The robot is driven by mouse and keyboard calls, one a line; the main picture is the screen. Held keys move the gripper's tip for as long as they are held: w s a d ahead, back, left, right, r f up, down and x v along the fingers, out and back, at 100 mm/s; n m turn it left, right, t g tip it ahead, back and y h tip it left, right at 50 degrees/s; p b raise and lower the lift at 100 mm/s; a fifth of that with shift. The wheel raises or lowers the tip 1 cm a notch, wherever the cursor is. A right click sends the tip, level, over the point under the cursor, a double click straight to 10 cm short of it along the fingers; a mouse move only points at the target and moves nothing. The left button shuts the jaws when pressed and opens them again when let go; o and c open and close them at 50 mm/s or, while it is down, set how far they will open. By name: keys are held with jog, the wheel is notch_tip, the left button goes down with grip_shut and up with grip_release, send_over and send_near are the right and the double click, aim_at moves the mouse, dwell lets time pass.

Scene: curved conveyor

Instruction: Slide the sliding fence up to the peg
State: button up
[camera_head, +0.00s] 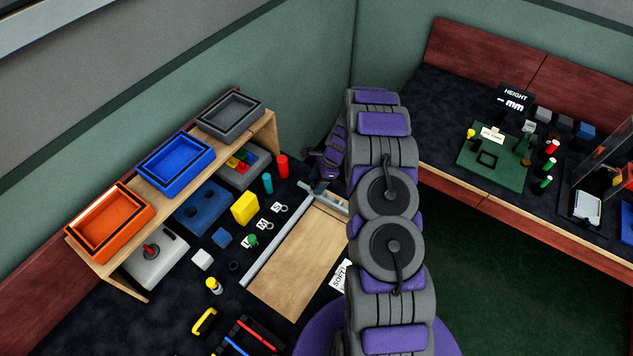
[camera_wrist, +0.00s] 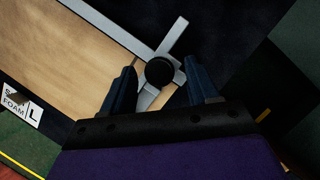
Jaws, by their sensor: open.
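A wooden board (camera_head: 303,262) lies on the dark bench with a long grey rail (camera_head: 270,248) along its left edge. A short grey crossbar (camera_wrist: 177,38), seemingly the sliding fence, stands at the board's far end, across the rail's line. A round black piece (camera_wrist: 159,71) sits at the crossbar; I cannot tell whether it is a knob or the peg. My gripper (camera_wrist: 159,76) is open, with one dark blue finger on each side of the black piece; contact cannot be told. In the head view my gripper (camera_head: 322,186) is at the board's far end, and my arm hides part of the right side.
A "SOFT FOAM" card (camera_wrist: 22,105) lies beside the board. Left of it are a yellow block (camera_head: 244,208), small rings and blocks. A shelf (camera_head: 178,190) carries orange, blue and grey trays. Another bench (camera_head: 480,185) stands at the right.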

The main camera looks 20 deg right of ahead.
jog(key=shift+f, duration=0.1)
grip_shut()
dwell(0.6)
